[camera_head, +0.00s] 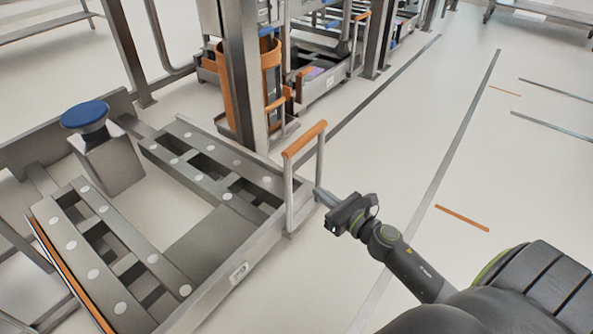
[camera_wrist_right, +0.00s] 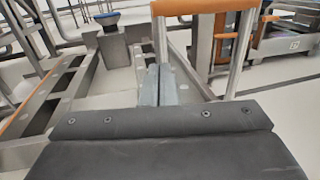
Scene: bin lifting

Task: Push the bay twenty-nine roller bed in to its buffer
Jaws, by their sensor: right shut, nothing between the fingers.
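The roller bed (camera_head: 262,246) is a low grey metal frame with pale round rollers along two rails, at the lower left of the head view. An upright handle with an orange grip (camera_head: 305,139) stands at its right end; it also shows in the wrist view (camera_wrist_right: 205,6). A blue-capped buffer (camera_head: 84,114) on a grey post stands at the bed's far left end, and it shows in the wrist view (camera_wrist_right: 107,18). My right gripper (camera_head: 320,193) is shut and empty, close to the handle's near post; contact cannot be told. My left gripper is not visible.
A grey upright post (camera_head: 244,80) stands just behind the bed, with an orange cylinder (camera_head: 271,75) beside it. More bays with similar handles (camera_head: 360,17) line up further back. Floor (camera_head: 395,130) to the right is open, marked with dark and orange lines.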

